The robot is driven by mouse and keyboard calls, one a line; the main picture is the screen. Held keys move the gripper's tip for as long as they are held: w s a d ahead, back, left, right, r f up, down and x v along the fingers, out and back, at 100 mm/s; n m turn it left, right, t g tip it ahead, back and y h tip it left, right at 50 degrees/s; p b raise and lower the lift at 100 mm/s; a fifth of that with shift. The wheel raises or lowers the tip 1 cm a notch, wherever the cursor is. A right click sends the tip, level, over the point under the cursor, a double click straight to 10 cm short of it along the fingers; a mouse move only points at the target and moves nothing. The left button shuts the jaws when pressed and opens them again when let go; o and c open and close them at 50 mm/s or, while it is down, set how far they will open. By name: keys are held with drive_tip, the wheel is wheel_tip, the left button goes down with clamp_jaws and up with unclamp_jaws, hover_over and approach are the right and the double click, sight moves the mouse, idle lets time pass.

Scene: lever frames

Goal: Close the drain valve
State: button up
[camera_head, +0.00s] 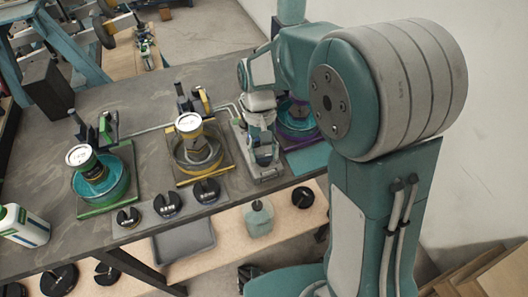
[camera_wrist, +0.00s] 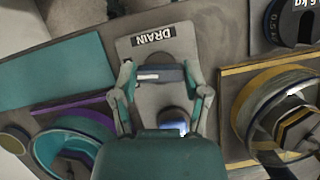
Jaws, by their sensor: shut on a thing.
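The drain valve's grey plate (camera_wrist: 180,50) carries a black label (camera_wrist: 153,37) reading DRAIN in the wrist view. My gripper (camera_wrist: 162,88) is over this plate, with one finger on each side of the valve's grey lever (camera_wrist: 158,73), and is shut on it. The lever lies crosswise between the fingers. A small blue patch shows below it, and my gripper's palm hides the rest of the valve. In the head view my gripper (camera_head: 262,148) reaches down to the plate (camera_head: 268,172) near the bench's front edge, hiding most of the valve.
A yellow-rimmed round station (camera_head: 197,155) stands left of the plate, and a teal one (camera_head: 100,180) farther left. A purple and teal station (camera_head: 297,118) is close on the right. Black weights (camera_head: 167,204) sit along the front edge. A white bottle (camera_head: 24,226) is at far left.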

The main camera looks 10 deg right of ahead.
drive_tip(key=shift+w+a+n+h, duration=0.15)
drive_tip(key=shift+n+h, duration=0.25)
drive_tip(key=shift+n, duration=0.7)
drive_tip(key=o, duration=1.2)
drive_tip(key=shift+c, duration=0.2)
drive_tip(key=v, duration=1.2)
drive_tip(key=shift+a, duration=0.1)
